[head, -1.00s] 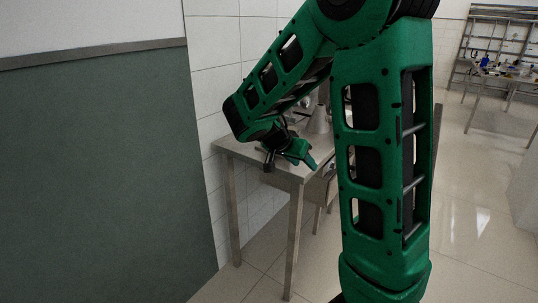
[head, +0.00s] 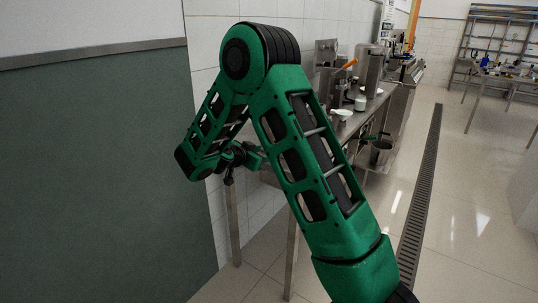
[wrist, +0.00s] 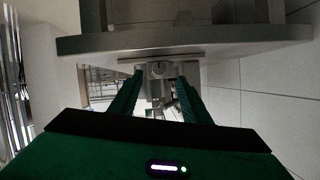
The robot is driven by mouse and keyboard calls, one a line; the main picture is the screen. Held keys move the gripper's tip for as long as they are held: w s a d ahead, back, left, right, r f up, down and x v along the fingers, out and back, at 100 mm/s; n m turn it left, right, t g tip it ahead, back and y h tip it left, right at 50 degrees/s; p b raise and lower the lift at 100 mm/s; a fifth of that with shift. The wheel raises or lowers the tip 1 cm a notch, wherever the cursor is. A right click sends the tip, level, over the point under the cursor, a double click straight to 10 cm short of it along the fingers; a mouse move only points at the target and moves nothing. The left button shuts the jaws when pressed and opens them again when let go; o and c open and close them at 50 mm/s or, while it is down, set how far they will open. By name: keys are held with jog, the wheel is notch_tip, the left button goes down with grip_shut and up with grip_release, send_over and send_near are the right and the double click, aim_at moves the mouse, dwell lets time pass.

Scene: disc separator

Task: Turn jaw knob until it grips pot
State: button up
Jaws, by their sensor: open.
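My gripper (head: 243,160) hangs at the near left end of the steel bench, about level with its top. In the wrist view my gripper (wrist: 160,80) is open, its two green fingers apart with nothing held between them. A small round grey fitting (wrist: 158,70) shows beyond and between the fingertips, under a slab edge; I cannot tell whether it is the jaw knob. A metal pot (head: 381,155) sits low at the bench's front, farther along. I cannot make out jaws around it.
The steel slab edge (wrist: 185,40) spans the top of the wrist view, close above the fingers. A white bowl (head: 343,114) and small white cup (head: 360,103) stand on the bench. A green-grey panel (head: 95,170) fills the left. Tiled floor is open at right.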

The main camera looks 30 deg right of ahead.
jog(key=x, duration=0.6)
jog(key=shift+d+f, duration=0.1)
jog(key=shift+d, duration=0.1)
jog(key=shift+w, duration=0.1)
jog(key=c, duration=1)
